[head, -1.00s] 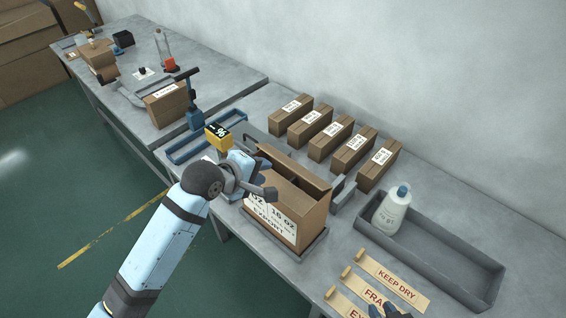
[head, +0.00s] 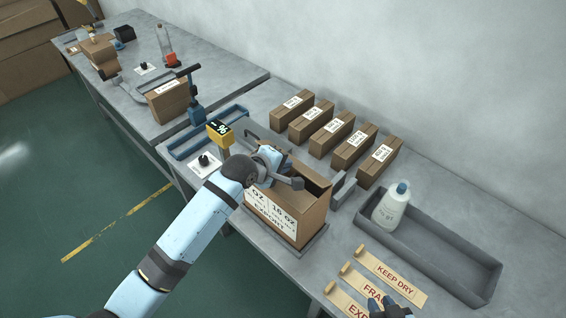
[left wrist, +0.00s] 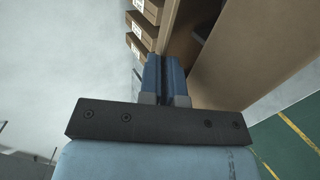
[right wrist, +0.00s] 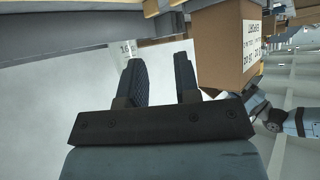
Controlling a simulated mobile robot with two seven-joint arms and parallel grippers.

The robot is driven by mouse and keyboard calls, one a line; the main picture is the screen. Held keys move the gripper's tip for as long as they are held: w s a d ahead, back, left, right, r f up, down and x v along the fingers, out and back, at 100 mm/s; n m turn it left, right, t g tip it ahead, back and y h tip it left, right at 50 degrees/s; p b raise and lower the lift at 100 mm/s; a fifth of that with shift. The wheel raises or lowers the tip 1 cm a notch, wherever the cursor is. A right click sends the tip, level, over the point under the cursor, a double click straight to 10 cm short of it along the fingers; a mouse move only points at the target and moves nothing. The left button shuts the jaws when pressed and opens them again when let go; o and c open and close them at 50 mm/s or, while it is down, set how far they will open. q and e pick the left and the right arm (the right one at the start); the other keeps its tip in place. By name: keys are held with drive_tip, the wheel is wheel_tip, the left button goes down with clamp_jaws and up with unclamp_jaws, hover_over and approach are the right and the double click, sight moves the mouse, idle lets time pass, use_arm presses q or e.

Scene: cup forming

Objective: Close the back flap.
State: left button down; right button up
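The open brown carton (head: 300,215) with a white printed label stands on a grey plate at the near table edge. Its back flap (head: 312,174) is at the wall side, partly hidden behind my left gripper; its exact angle is hard to tell. My left gripper (head: 292,182) is over the carton's opening. In the left wrist view its blue fingers (left wrist: 165,75) are together, with brown cardboard (left wrist: 182,45) just beyond and beside them. My right gripper (head: 384,306) is low at the near right, by the label strips. In the right wrist view its fingers (right wrist: 160,82) are apart and empty.
Several small brown boxes (head: 335,132) stand in a row behind the carton. A grey tray (head: 450,265) with a white bottle (head: 391,207) is at the right. Label strips (head: 390,277) lie in front of it. A yellow display (head: 220,131) stands left of the carton.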

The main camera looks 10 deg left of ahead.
use_arm(q)
drive_tip(key=shift+s+f+t+b, duration=0.15)
drive_tip(key=shift+f+t+b, duration=0.15)
drive_tip(key=shift+f+b, duration=0.25)
drive_tip(key=shift+a+h, duration=0.1)
drive_tip(key=shift+h, duration=0.2)
drive_tip(key=shift+r+t, duration=0.1)
drive_tip(key=shift+t, duration=0.2)
use_arm(e)
drive_tip(key=shift+s+f+n, duration=0.1)
drive_tip(key=shift+f+n, duration=0.05)
drive_tip(key=shift+n, duration=0.15)
use_arm(q)
drive_tip(key=c, duration=1.3)
unclamp_jaws()
drive_tip(key=shift+s, duration=0.1)
use_arm(e)
drive_tip(key=shift+f, duration=0.1)
